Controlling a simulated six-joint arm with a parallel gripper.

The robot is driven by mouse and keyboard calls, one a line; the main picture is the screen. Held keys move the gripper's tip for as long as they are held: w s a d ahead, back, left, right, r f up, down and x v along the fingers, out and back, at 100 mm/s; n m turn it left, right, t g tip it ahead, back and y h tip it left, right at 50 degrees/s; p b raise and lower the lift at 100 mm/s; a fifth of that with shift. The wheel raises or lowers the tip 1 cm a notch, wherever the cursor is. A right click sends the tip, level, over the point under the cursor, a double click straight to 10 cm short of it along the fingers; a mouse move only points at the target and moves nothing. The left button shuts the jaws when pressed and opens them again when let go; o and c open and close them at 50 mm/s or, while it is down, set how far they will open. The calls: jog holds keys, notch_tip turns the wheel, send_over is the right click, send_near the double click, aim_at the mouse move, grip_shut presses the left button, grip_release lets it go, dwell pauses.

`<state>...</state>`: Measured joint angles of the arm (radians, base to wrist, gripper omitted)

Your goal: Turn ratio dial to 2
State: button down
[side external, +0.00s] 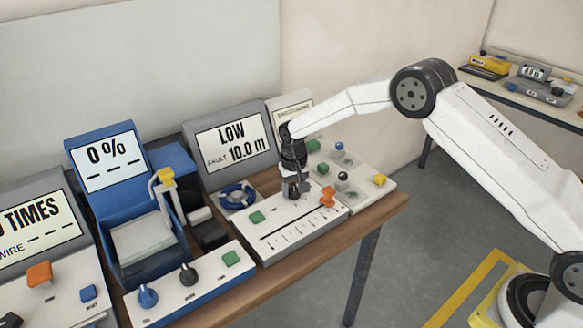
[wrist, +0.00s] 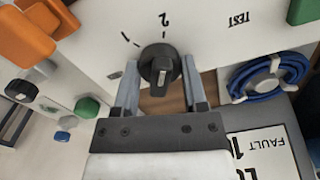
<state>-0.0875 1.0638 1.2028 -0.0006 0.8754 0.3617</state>
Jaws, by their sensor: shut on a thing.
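The ratio dial (wrist: 158,60) is a round black knob with a raised grip bar on a pale panel, seen in the wrist view. The marks 1 and 2 are printed beyond it, with the 2 (wrist: 164,19) almost straight above the knob and the 1 to its upper left. The grip bar lies roughly in line with the 2. My gripper (wrist: 160,66) is shut on the dial, one finger on each side. In the side view my gripper (side external: 296,188) points down onto the panel (side external: 330,224) and hides the dial.
A green button (side external: 257,217) and an orange knob (side external: 327,195) sit on the same panel. Behind stands a screen (side external: 232,142) reading LOW, 10.0 m. A blue cable coil (side external: 238,194) lies to the left. A blue unit (side external: 98,160) shows 0 %.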

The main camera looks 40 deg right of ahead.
aim_at(294, 186)
dwell(0.3)
jog(key=shift+c, duration=0.7)
grip_release()
jog(key=shift+r, duration=0.1)
jog(key=shift+r, duration=3.85)
jog(key=shift+s+d+r, duration=0.2)
jog(key=shift+s+r, duration=0.1)
jog(key=shift+s, duration=0.15)
jog(key=s+d+r+n+t, duration=0.1)
jog(key=s+d, duration=0.1)
jog(key=s, duration=1.2)
jog(key=s+d+r+n+t, duration=0.1)
jog(key=s+d+r+n, duration=0.1)
jog(key=s, duration=1.2)
jog(key=shift+d+r+t, duration=0.2)
jog(key=shift+d+t, duration=0.1)
